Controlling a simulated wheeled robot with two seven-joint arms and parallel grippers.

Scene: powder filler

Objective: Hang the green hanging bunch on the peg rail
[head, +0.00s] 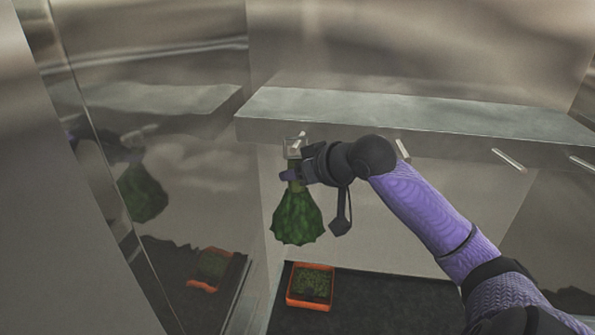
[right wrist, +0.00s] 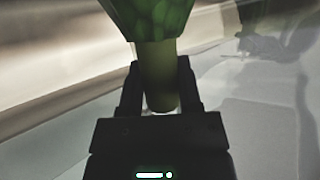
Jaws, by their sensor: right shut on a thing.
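The green hanging bunch (head: 298,217) hangs leaves-down below the peg rail (head: 400,117), near the rail's left end. My right gripper (head: 290,175) is shut on its pale stem; in the right wrist view the stem (right wrist: 160,75) sits between the two fingers (right wrist: 158,95). A light peg (head: 298,140) shows just above the gripper at the rail's front. A small clear loop seems to be at the stem's top beside this peg; I cannot tell whether it is around the peg. My left gripper is not in view.
More pegs (head: 508,159) stick out along the rail to the right. An orange tray (head: 311,302) with green contents stands on the dark floor below. A shiny wall (head: 190,190) at left mirrors the bunch and tray.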

